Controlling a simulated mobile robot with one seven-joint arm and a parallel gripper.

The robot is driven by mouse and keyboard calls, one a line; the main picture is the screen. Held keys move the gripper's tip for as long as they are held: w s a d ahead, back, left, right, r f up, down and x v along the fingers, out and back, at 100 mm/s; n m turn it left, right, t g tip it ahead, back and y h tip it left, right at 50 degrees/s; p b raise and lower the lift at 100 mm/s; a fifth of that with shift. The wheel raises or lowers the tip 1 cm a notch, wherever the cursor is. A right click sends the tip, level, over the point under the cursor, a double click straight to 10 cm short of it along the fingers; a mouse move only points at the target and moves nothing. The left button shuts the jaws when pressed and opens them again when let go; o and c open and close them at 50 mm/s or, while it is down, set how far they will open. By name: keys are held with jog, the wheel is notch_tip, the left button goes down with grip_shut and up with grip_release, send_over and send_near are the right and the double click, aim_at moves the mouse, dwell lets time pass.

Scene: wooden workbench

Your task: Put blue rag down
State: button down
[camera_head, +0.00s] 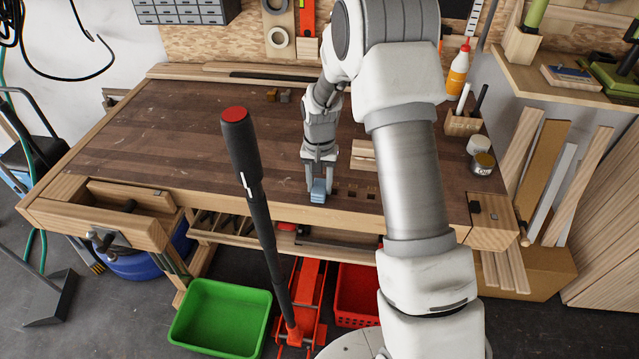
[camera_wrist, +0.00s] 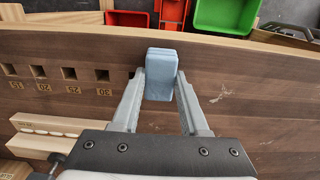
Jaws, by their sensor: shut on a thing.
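The blue rag (camera_head: 318,191) is a small, light blue folded block near the front edge of the wooden workbench (camera_head: 150,130). My gripper (camera_head: 319,184) points down and is shut on the rag. In the wrist view the rag (camera_wrist: 161,72) sits between the two fingertips of my gripper (camera_wrist: 160,88), close to the bench edge. I cannot tell whether the rag's underside touches the bench top.
Square numbered holes (camera_wrist: 70,73) and a slotted wooden block (camera_wrist: 45,125) lie beside the rag. A black-handled lever (camera_head: 255,170) rises in front of the bench. A green bin (camera_head: 222,318) and a red crate (camera_head: 357,295) stand below. The bench's left part is clear.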

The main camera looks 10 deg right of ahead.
aim_at(320, 187)
jog(key=shift+f, duration=0.25)
jog(key=shift+c, duration=2.1)
grip_release()
jog(key=shift+r, duration=0.1)
notch_tip(320, 187, up, 13)
jog(key=s+r+n+t, duration=0.2)
jog(key=s+r, duration=0.8)
jog(key=r, duration=0.2)
jog(key=s+r+n+t, duration=0.1)
jog(key=s+r, duration=0.1)
jog(key=s, duration=0.6)
jog(key=s+r+n+t, duration=0.1)
jog(key=s+t, duration=0.1)
jog(key=s, duration=0.7)
jog(key=shift+s+r+n+t, duration=0.15)
jog(key=shift+r+n+t, duration=0.15)
jog(key=shift+r, duration=0.1)
